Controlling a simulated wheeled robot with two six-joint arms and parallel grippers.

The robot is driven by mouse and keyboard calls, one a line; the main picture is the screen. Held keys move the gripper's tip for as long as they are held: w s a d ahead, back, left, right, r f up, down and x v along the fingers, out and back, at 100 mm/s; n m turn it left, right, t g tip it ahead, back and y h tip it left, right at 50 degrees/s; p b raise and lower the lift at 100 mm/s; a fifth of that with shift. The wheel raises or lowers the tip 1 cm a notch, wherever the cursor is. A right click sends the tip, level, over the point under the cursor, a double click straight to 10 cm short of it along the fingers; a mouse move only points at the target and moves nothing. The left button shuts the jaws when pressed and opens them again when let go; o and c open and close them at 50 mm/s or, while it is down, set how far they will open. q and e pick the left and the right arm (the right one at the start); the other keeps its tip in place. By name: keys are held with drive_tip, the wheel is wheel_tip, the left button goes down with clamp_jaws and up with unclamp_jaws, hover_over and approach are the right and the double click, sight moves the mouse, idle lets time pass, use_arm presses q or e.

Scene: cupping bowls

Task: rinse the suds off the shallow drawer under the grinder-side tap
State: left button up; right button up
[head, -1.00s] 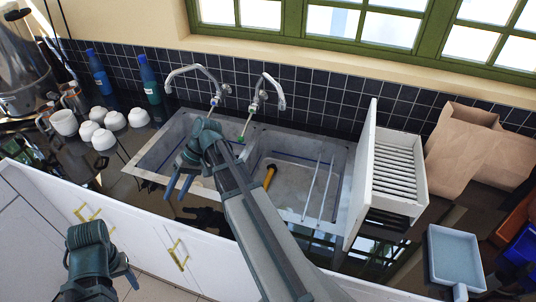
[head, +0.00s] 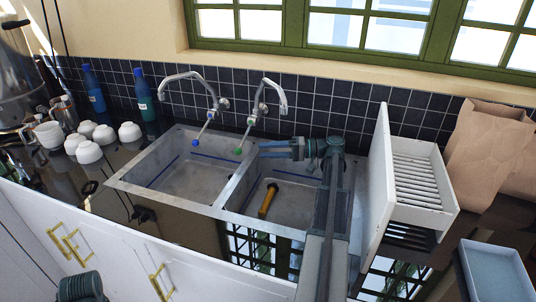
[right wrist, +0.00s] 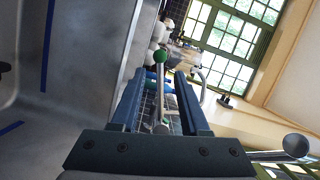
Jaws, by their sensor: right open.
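A light blue shallow tray (head: 495,272), which looks like the drawer, lies on the counter at the lower right, cut by the frame edge. I cannot make out suds on it. Two steel taps stand behind the double sink: the left tap (head: 190,78) has a blue-tipped lever, the right tap (head: 275,90) a green-tipped lever (head: 238,150). My right gripper (head: 268,149) is open and empty, pointing left at the green tip, apart from it. In the right wrist view the green tip (right wrist: 160,57) shows just beyond the fingertips.
A yellow-and-black cylinder (head: 268,200) lies in the right basin. A white slatted rack (head: 418,180) with a tall side panel stands right of the sink, a paper bag (head: 490,145) beyond. White cups (head: 90,150) and bottles (head: 144,95) stand at left. The left basin (head: 185,175) is clear.

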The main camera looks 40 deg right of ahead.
sight(245, 137)
drive_tip(key=x, duration=0.8)
drive_tip(key=shift+w+a+b, duration=0.1)
drive_tip(key=shift+b, duration=0.2)
drive_tip(key=c, duration=0.7)
drive_tip(key=shift+r+m+p, duration=0.4)
drive_tip(key=shift+r+p, duration=0.1)
drive_tip(key=shift+r, duration=0.25)
drive_tip(key=shift+s+a+r+m+y+p, duration=0.1)
drive_tip(key=shift+s+r+m+y+p, duration=0.1)
drive_tip(key=shift+r+m, duration=0.2)
drive_tip(key=shift+s+a+r+m+y+p, duration=0.1)
drive_tip(key=shift+r+m+y+p, duration=0.1)
drive_tip(key=shift+r+m, duration=0.15)
clamp_jaws()
drive_tip(key=shift+t, duration=0.3)
drive_tip(key=shift+d+f, duration=0.1)
drive_tip(key=shift+f, duration=0.1)
drive_tip(key=o, duration=1.1)
unclamp_jaws()
drive_tip(key=shift+c, duration=0.2)
drive_tip(key=shift+d, duration=0.1)
